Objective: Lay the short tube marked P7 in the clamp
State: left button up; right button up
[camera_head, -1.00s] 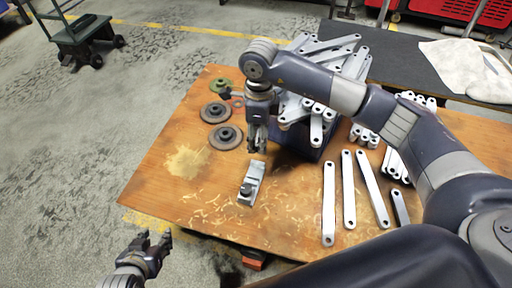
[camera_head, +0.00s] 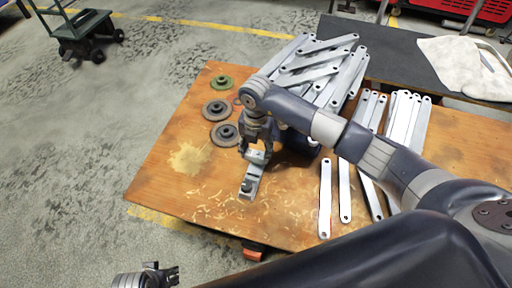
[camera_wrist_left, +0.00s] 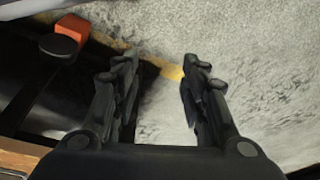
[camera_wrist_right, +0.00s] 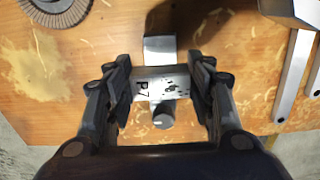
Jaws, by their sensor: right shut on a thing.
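The short tube marked P7 (camera_wrist_right: 150,86) is a grey metal piece lying crosswise between the fingers of my right gripper (camera_wrist_right: 160,92), which is shut on it. The head view shows my right gripper (camera_head: 257,150) at the far end of the clamp (camera_head: 249,186). In the right wrist view the clamp (camera_wrist_right: 159,48) shows behind the tube, with its round knob (camera_wrist_right: 163,119) on the near side. I cannot tell whether the tube touches the clamp. My left gripper (camera_wrist_left: 158,85) is open and empty over the floor, off the table's front left; it also shows in the head view (camera_head: 165,272).
Round discs (camera_head: 216,109) lie on the wooden table (camera_head: 160,180) left of my right gripper. Several flat bars (camera_head: 325,200) lie to the right, and a heap of bars (camera_head: 318,70) rises behind. The table left of the clamp is mostly clear.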

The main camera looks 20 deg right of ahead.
aim_at(256, 168)
jog(key=shift+f+b, duration=0.45)
jog(key=shift+f, duration=0.05)
jog(key=shift+f+b, duration=0.5)
jog(key=shift+f, duration=0.05)
jog(key=shift+f+b, duration=0.5)
jog(key=shift+f, duration=0.05)
jog(key=shift+f+b, duration=0.55)
jog(key=shift+f, duration=0.05)
pick_arm(q)
notch_tip(256, 168, up, 10)
jog(key=s+t+b, duration=0.1)
jog(key=shift+a, duration=0.15)
pick_arm(e)
jog(key=shift+f, duration=1.2)
jog(key=o, duration=1.2)
jog(key=shift+c, duration=0.2)
